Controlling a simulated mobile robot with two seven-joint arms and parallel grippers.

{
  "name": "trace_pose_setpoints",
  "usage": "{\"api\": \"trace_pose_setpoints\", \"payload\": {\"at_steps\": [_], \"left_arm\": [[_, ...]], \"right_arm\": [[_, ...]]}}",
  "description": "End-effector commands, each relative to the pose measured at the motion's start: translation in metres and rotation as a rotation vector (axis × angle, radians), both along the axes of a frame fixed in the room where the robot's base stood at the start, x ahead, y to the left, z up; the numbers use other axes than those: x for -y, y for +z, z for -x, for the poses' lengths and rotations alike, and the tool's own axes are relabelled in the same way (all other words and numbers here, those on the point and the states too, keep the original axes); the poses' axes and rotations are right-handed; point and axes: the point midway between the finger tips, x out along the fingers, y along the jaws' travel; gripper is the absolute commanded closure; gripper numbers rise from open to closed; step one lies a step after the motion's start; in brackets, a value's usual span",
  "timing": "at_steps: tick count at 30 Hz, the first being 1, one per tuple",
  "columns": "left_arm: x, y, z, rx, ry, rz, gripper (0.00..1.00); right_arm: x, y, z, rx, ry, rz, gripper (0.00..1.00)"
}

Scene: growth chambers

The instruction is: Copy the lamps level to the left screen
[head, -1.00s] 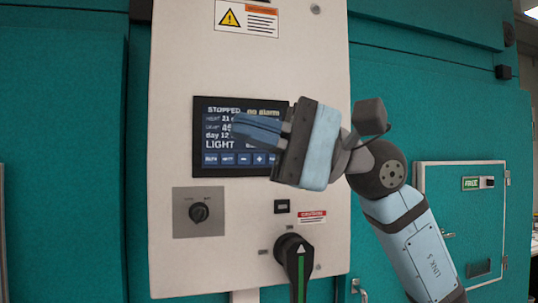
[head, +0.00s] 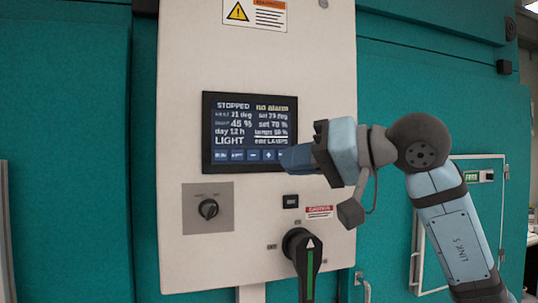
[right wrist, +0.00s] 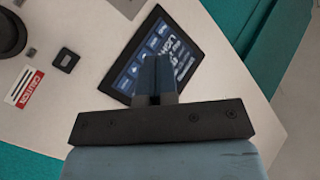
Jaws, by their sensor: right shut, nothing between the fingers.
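A dark touch screen (head: 252,125) is set in a pale upright panel. It reads STOPPED, no alarm, day 12 h, LIGHT, humidity 45 % with set 70 %, a lamps line that looks like 50 % and is underlined, and edit LAMPS. A row of blue buttons runs along its bottom, with minus (head: 252,156) and plus (head: 269,155) legible. My right gripper (head: 286,157) is shut and empty, its fingertips over the right end of that row, hiding the last button. Contact cannot be told. The right wrist view shows the fingers (right wrist: 156,65) over the screen (right wrist: 150,50). My left gripper is out of view.
Below the screen are a small rotary knob (head: 208,209), a small black switch (head: 290,201), a caution label (head: 319,212) and a large black-and-green handle (head: 305,258). A teal wall surrounds the panel; a small door marked FREE (head: 472,176) is at right.

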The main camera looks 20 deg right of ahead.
Motion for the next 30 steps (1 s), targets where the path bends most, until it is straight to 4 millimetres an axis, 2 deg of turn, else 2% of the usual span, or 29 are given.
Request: {"api": "trace_pose_setpoints", "payload": {"at_steps": [13, 18, 24, 30], "left_arm": [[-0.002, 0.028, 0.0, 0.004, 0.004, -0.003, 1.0], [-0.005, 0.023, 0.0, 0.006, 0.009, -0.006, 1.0], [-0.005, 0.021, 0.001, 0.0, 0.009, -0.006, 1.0], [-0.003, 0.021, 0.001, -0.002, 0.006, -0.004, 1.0]], "right_arm": [[-0.003, 0.003, -0.057, -0.006, 0.002, -0.003, 1.0], [-0.003, 0.0, -0.074, -0.002, 0.001, -0.001, 1.0], [-0.003, 0.0, -0.084, -0.001, 0.0, 0.0, 1.0], [-0.003, 0.0, -0.085, -0.001, 0.001, -0.001, 1.0]]}}
